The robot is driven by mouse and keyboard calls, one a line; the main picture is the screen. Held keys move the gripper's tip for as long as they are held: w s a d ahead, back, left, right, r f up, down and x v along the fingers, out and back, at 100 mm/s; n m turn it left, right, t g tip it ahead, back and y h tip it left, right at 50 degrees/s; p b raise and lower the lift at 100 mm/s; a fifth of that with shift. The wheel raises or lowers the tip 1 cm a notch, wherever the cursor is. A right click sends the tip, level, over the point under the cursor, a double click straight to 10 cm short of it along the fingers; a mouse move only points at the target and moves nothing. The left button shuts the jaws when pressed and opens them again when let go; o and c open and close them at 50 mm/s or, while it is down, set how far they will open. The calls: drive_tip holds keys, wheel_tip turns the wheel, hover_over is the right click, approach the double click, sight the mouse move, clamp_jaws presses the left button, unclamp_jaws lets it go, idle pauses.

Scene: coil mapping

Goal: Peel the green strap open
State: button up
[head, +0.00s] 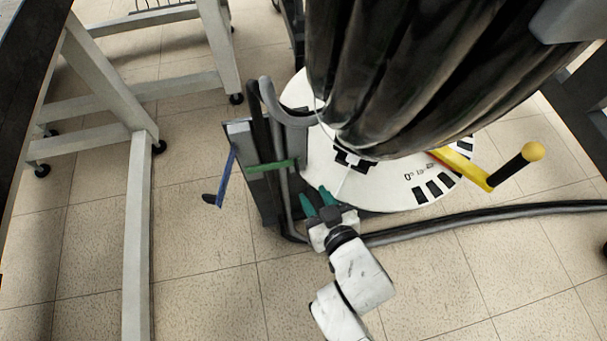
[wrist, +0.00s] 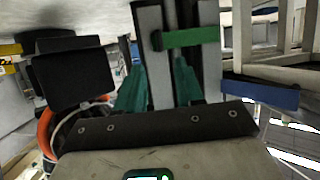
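The green strap (head: 270,166) runs across a dark upright holder (head: 262,195) and the grey cable or tube beside it. In the wrist view the green strap (wrist: 190,38) lies across the upright, above the fingertips. My gripper (head: 319,198) has green fingers and is to the right of and below the strap in the head view, apart from it. In the wrist view my gripper (wrist: 158,80) is open, its two fingers spread with nothing between them. The strap's far side is hidden.
A blue strap (head: 226,178) hangs on the holder's left side. A yellow handle (head: 505,172) sticks out right. A black cable (head: 480,215) crosses the floor. Grey table frames (head: 140,180) stand left.

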sight(298, 172)
drive_tip(key=b+x, duration=0.2)
drive_tip(key=x, duration=0.7)
drive_tip(key=shift+w+b, duration=0.2)
drive_tip(key=shift+b, duration=0.2)
drive_tip(key=shift+f, duration=0.15)
drive_tip(key=shift+c, duration=0.4)
clamp_jaws()
drive_tip(key=shift+a, duration=0.1)
